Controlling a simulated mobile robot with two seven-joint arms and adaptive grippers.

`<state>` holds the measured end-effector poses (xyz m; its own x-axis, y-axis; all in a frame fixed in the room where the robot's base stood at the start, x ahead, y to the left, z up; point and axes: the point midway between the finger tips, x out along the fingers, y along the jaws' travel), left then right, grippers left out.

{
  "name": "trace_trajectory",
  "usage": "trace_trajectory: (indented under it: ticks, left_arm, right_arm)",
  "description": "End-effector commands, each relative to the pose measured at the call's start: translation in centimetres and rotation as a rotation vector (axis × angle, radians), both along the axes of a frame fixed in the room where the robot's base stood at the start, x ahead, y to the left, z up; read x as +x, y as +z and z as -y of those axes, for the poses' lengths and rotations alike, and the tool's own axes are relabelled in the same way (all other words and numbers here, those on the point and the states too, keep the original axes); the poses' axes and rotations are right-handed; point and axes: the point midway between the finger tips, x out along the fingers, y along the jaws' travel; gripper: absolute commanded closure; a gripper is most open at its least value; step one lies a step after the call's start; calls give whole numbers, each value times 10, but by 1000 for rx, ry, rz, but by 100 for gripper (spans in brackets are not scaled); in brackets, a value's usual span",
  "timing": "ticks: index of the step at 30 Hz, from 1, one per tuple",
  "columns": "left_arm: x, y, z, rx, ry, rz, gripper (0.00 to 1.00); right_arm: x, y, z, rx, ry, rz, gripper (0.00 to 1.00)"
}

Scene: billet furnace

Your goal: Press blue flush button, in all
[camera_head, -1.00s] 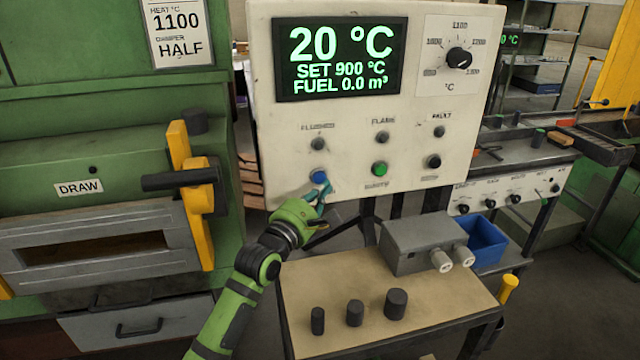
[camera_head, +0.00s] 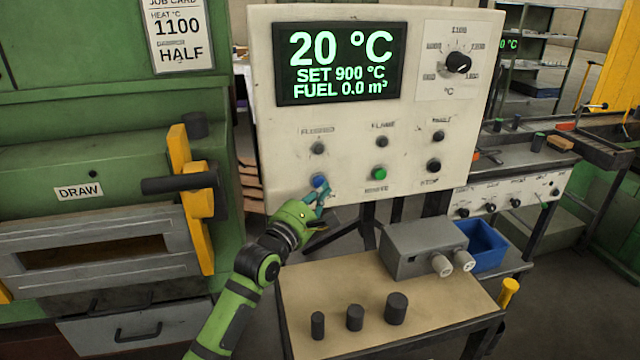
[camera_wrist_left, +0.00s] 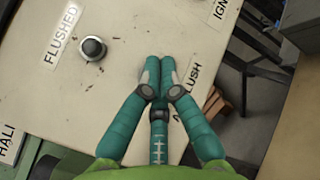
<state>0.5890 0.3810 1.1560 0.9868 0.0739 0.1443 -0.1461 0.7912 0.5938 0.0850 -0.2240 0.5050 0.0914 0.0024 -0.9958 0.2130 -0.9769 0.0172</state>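The blue flush button (camera_head: 319,181) is at the lower left of the white control panel (camera_head: 290,225). My left gripper (camera_head: 323,192) is right at this button, its teal fingers over the button's lower right side. In the left wrist view the left gripper (camera_wrist_left: 160,70) has its two fingers together, with nothing seen between them. They cover part of the FLUSH label (camera_wrist_left: 190,82), and the blue button is hidden there. I cannot tell whether the fingertips touch it. The grey FLUSHED lamp (camera_head: 318,149) above looks unlit; it also shows in the left wrist view (camera_wrist_left: 93,48). My right gripper is not in view.
A green button (camera_head: 379,173) and a black knob (camera_head: 433,165) are to the right on the panel. The display (camera_head: 340,63) reads 20 °C. Below is a table (camera_head: 350,275) with dark billets (camera_head: 355,316) and a grey box (camera_head: 422,248). The furnace (camera_head: 95,230) stands left.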

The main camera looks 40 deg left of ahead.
Motion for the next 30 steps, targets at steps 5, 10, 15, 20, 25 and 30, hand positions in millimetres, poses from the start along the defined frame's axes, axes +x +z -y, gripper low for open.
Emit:
trace_trajectory:
  ticks: [5, 10, 15, 20, 25, 30]
  left_arm:
    - [0, 0, 0, 0, 0, 0, 100]
    - [0, 0, 0, 0, 0, 0, 100]
    - [0, 0, 0, 0, 0, 0, 100]
    - [2, 1, -3, 0, 0, 0, 100]
    - [6, 0, -6, -1, 0, 0, 100]
    - [5, 0, -6, 0, 0, 0, 100]
  right_arm:
    - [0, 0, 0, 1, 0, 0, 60]
    - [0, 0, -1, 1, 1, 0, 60]
    - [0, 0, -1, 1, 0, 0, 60]
    - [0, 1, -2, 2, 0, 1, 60]
    - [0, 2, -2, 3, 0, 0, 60]
    - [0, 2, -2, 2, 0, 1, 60]
